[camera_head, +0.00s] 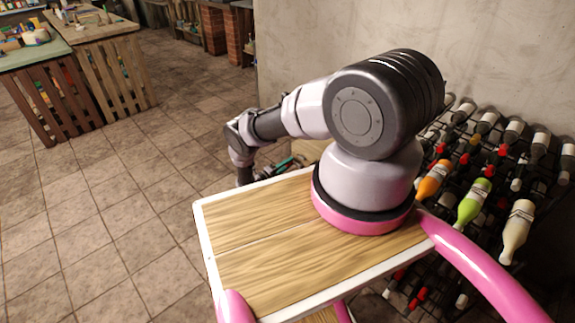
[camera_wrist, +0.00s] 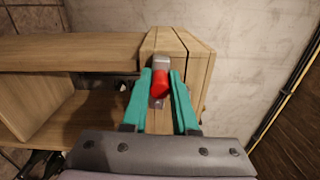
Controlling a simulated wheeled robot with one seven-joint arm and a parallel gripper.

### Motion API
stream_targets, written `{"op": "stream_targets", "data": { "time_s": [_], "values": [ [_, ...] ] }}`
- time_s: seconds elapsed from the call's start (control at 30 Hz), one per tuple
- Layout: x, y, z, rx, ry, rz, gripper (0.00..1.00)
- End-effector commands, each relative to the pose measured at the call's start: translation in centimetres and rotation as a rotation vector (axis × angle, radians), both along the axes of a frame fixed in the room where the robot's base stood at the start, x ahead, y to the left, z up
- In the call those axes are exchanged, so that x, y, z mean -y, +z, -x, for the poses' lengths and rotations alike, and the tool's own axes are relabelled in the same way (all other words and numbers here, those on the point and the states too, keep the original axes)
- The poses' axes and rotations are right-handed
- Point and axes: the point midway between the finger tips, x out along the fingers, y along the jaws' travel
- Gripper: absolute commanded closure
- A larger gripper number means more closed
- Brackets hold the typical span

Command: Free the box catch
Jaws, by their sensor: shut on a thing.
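The wrist view shows a pale wooden box (camera_wrist: 198,48) with a grey metal plate (camera_wrist: 161,63) on its face. A red catch (camera_wrist: 161,85) sits on that plate. My gripper (camera_wrist: 161,76) has teal fingers, one on each side of the red catch, and is shut on it. The lower part of the box is hidden behind the fingers and the grey gripper body. In the head view only a bit of teal of my gripper (camera_head: 288,162) shows past the far edge of my wooden top; the box's catch cannot be made out there.
In the wrist view a wooden ledge (camera_wrist: 70,48) with open space beneath runs left from the box, and a pale wall (camera_wrist: 255,60) lies to the right. In the head view a wine rack with bottles (camera_head: 475,201) stands at right. The tiled floor (camera_head: 110,220) at left is clear.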

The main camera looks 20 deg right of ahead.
Motion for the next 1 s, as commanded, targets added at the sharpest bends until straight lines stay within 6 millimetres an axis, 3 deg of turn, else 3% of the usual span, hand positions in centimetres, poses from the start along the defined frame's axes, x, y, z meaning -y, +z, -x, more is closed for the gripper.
{"op": "stream_targets", "data": {
  "time_s": [0.17, 0.2, 0.23, 0.27, 0.67, 1.0],
  "values": [
    [-0.1, -0.1, 0.0, -0.003, 0.002, -0.001, 1.0],
    [-0.1, -0.1, 0.0, -0.003, 0.002, -0.001, 0.58],
    [-0.1, -0.1, 0.0, -0.003, 0.002, -0.001, 0.46],
    [-0.1, -0.1, 0.0, -0.003, 0.002, -0.001, 0.44],
    [-0.8, 0.0, 0.2, 0.0, 0.004, -0.001, 0.44],
    [-6.8, -0.1, 2.4, 0.0, 0.006, -0.001, 0.44]
  ]
}}
